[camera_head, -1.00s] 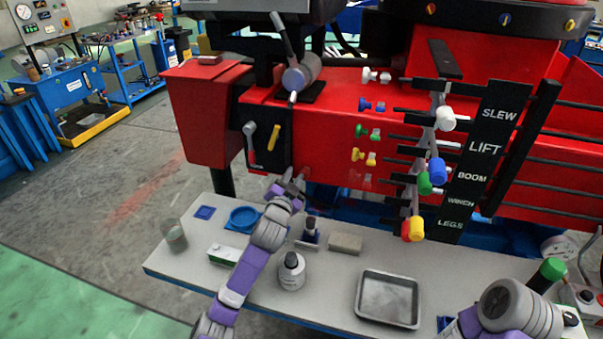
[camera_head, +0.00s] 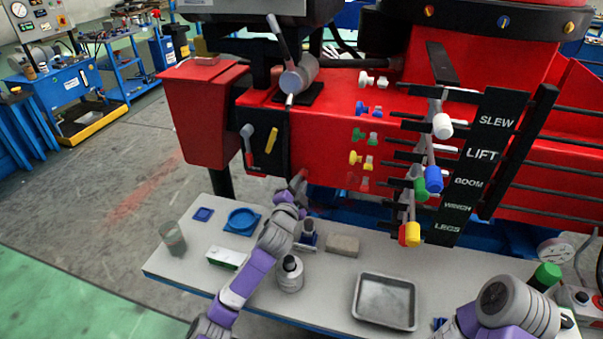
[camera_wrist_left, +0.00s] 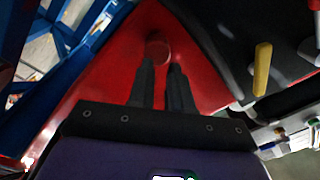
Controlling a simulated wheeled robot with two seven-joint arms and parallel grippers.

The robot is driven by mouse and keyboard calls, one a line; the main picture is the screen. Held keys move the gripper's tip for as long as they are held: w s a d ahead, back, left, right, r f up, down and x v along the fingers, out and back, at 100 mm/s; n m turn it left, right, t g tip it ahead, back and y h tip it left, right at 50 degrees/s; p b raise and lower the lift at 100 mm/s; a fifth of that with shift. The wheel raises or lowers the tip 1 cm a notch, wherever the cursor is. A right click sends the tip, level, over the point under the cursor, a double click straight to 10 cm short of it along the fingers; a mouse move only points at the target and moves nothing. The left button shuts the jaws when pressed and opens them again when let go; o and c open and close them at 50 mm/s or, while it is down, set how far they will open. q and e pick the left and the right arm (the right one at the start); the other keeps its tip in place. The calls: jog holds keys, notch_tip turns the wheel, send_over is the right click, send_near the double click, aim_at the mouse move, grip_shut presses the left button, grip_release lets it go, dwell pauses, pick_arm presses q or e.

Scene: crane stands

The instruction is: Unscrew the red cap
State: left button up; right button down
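The red cap (camera_wrist_left: 157,48) is a small round knob on a red surface in the left wrist view. My left gripper (camera_wrist_left: 162,65) points at it with two dark fingers a little apart and nothing visible between them. The cap lies just beyond the fingertips, slightly left of the middle of the gap; contact cannot be told. In the head view my left gripper (camera_head: 298,182) is at the lower edge of the red machine, its fingers partly hidden, and I cannot make out this cap there. My right arm shows at lower right; its gripper is not clearly visible.
A yellow handle (camera_wrist_left: 262,68) is right of the fingers in the wrist view. Levers with coloured knobs stand to the right.

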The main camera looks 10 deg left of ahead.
pick_arm(q)
jog(key=a+m+p, duration=0.1)
jog(key=m+p, duration=0.1)
jog(key=m, duration=0.5)
jog(key=w+f+m+p, duration=0.1)
jog(key=m, duration=0.6)
jog(key=a+m+p, duration=0.1)
jog(key=m+p, duration=0.1)
jog(key=m, duration=0.6)
jog(key=shift+w+a+f+p, duration=0.25)
jog(key=shift+a+f+p, duration=0.05)
jog(key=shift+f+p, duration=0.1)
jog(key=shift+d, duration=0.15)
